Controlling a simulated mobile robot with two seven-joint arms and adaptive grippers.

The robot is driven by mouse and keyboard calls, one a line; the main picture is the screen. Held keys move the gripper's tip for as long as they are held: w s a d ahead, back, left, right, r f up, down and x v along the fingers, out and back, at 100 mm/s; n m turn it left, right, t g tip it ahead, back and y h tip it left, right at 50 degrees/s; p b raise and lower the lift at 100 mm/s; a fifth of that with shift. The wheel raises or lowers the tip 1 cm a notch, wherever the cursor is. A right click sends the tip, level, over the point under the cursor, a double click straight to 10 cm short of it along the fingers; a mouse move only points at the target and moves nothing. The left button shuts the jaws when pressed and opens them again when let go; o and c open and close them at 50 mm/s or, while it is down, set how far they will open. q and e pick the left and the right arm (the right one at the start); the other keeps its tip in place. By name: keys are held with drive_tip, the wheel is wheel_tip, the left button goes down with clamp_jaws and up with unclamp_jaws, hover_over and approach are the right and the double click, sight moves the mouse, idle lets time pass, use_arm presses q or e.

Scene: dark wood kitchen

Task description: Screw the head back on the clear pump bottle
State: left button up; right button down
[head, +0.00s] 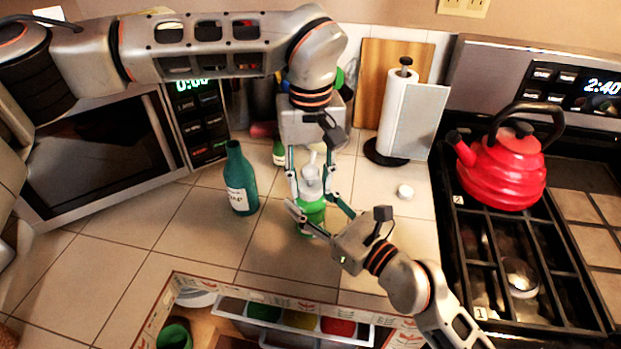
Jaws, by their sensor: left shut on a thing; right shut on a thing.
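The clear pump bottle (312,217) stands on the tiled counter, with green contents showing through it. Its pale pump head (311,172) is at the bottle's top; whether it is threaded on or only resting there cannot be told. My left gripper (310,190) reaches down from above, shut on the pump head with a finger on each side. My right gripper (311,204) comes from the lower right, shut on the bottle with its fingers around the upper body. The fingers hide the bottle's neck and the join.
A dark green bottle (240,182) stands left of the pump bottle, before the microwave (100,145). A red kettle (500,170) sits on the stove. An open drawer (290,318) is in front.

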sight(310, 169)
use_arm(q)
drive_tip(key=m, duration=0.6)
drive_tip(key=shift+m, duration=0.4)
drive_tip(key=o, duration=1)
drive_tip(key=shift+o, duration=0.2)
drive_tip(key=shift+r, duration=2.25)
